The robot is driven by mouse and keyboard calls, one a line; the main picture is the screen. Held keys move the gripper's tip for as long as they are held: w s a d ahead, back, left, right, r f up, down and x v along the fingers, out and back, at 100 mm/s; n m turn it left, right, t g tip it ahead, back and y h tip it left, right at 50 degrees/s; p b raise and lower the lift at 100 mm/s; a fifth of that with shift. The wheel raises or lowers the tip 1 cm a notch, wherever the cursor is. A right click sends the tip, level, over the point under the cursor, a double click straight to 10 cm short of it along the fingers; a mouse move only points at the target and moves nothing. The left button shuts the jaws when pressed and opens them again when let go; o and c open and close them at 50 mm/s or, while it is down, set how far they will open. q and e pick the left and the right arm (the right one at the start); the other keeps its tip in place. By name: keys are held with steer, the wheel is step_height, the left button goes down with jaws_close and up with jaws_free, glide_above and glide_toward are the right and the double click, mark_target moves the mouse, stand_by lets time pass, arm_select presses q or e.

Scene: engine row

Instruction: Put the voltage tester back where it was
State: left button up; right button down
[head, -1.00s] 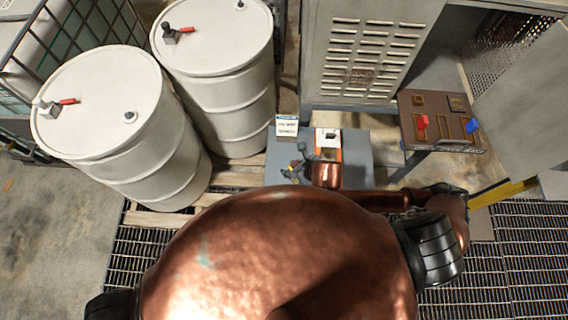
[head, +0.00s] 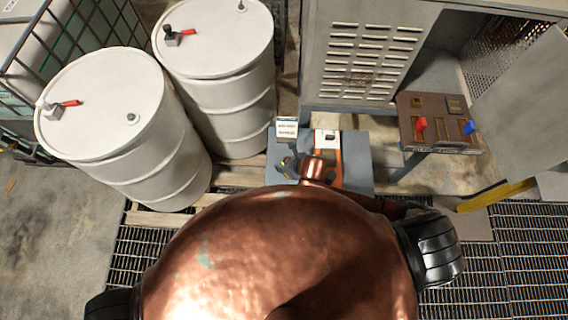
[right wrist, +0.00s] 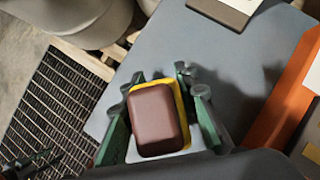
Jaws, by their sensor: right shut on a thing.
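The voltage tester (right wrist: 160,120) appears to be the rounded brown block with a yellow edge in the right wrist view. My right gripper (right wrist: 165,85) is shut on it, with a green finger along each side. In the head view my right gripper (head: 286,166) is small and over the grey tabletop (head: 362,160); the tester is hard to make out there. The tabletop also fills much of the right wrist view (right wrist: 235,55). I cannot tell whether the tester touches it.
An orange panel (head: 356,172) with a white-topped item (head: 327,140) lies to the right. White drums (head: 215,40) stand left; a brown box with red and blue levers (head: 437,122) stands right.

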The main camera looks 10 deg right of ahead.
steer(key=c, duration=1.5)
jaws_free()
steer(key=shift+d, duration=0.1)
steer(key=v, duration=1.2)
